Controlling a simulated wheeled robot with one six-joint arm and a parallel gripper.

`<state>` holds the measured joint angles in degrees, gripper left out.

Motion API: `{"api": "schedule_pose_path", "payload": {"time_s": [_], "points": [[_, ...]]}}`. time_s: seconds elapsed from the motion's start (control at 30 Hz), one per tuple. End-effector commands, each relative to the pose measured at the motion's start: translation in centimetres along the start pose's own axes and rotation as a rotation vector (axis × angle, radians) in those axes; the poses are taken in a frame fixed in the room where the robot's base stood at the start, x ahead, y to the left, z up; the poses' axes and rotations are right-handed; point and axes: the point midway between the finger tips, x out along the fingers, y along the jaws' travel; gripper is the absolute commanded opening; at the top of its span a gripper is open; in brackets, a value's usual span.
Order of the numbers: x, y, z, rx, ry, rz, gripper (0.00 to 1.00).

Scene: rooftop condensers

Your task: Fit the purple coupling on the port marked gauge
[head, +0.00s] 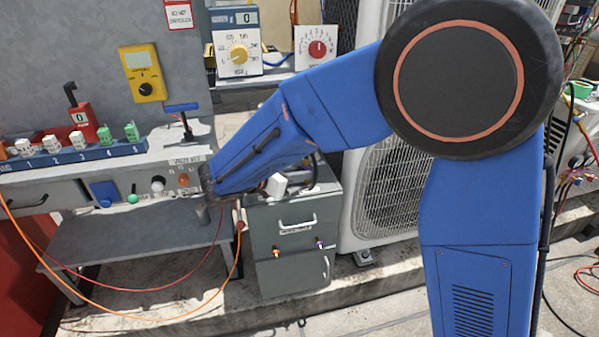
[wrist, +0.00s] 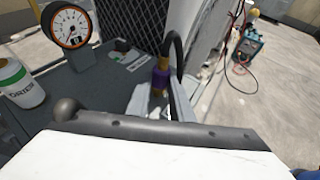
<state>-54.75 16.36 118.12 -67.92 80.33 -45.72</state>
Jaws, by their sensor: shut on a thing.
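The purple coupling (wrist: 160,78) is upright in the wrist view, with a brass fitting at its top and a black hose (wrist: 178,52) curving over beside it. My gripper (wrist: 162,100) is shut on it, a grey finger on either side. The coupling's lower end is hidden by the fingers and the wrist housing. In the head view my blue arm covers the gripper. I cannot pick out the port marked gauge: no such lettering is readable in either view. Small fittings, one brass (head: 277,252) and one purplish (head: 319,243), show on the front of the grey cabinet (head: 296,275).
A round dial with an orange rim (wrist: 70,25) and a white and green can (wrist: 18,82) stand on a dark top in the wrist view. The condenser (head: 390,190) stands right of the cabinet. Red and orange hoses (head: 150,318) loop low at the left.

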Motion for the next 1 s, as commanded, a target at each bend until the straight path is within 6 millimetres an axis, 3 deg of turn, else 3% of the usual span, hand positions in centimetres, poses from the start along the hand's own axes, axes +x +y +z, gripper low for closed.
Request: {"api": "schedule_pose_path", "payload": {"time_s": [0.27,0.3,0.37,0.7,1.0], "points": [[0.1,0.0,-0.1,0.0,0.0,0.0,0.0],[0.1,0.0,-0.1,0.0,0.0,0.0,0.27],[0.1,0.0,-0.1,0.0,0.0,0.0,0.41],[0.0,0.0,0.0,0.001,0.0,0.0,0.42],[-0.7,0.0,1.8,0.003,0.001,0.001,0.42]]}}
